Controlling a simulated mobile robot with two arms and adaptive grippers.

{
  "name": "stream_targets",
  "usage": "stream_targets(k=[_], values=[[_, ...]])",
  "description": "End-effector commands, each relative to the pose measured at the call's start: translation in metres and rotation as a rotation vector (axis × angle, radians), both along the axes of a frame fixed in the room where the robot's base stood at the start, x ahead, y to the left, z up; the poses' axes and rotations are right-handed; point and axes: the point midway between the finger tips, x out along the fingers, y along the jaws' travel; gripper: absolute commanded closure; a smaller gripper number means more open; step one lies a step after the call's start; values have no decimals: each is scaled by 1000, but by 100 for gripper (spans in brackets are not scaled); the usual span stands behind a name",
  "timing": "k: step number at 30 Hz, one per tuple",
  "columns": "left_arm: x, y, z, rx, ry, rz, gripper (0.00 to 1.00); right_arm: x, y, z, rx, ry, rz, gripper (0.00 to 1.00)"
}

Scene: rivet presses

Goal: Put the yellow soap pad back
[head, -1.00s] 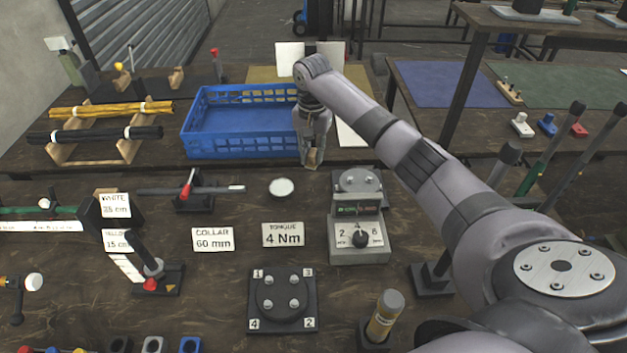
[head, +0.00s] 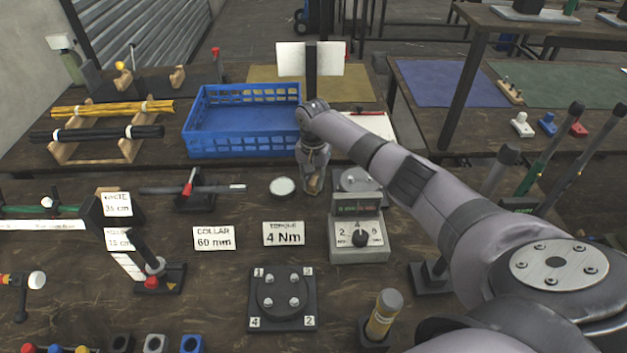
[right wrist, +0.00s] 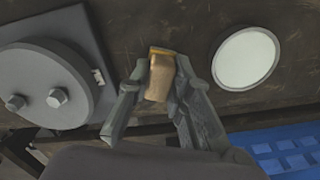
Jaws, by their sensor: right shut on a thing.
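My right gripper (head: 313,187) is shut on a small tan-yellow block (right wrist: 160,76), which looks like the soap pad. In the right wrist view the block sits between the two fingertips, with a yellower band at its far end. In the head view the gripper hangs over the table, just right of a round white-topped dish (head: 283,187). The dish also shows in the right wrist view (right wrist: 246,57), apart from the fingers. I cannot tell how high the block is above the table. My left gripper is not in view.
A torque tester (head: 359,238) with a round bolted plate (head: 357,180) stands close right of the gripper. A blue crate (head: 240,143) is behind left. Label cards (head: 284,233) stand in front. A bolt plate (head: 282,298) lies nearer. Bare wood surrounds the dish.

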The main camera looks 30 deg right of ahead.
Motion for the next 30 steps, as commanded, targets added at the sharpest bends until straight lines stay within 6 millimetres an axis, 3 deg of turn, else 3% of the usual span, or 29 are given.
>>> stream_targets(k=[3, 4, 12, 23, 30], values=[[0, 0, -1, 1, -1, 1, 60, 0, 0, -4, 0, 0, -1, 100], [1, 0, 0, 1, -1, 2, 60, 0, 0, -3, 0, 0, -1, 79], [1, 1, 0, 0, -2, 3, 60, 0, 0, -3, -1, 1, -1, 61], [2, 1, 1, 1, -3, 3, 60, 0, -1, 2, -1, -1, 0, 61], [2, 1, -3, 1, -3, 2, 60, 2, -1, 39, 0, -5, 0, 61]])
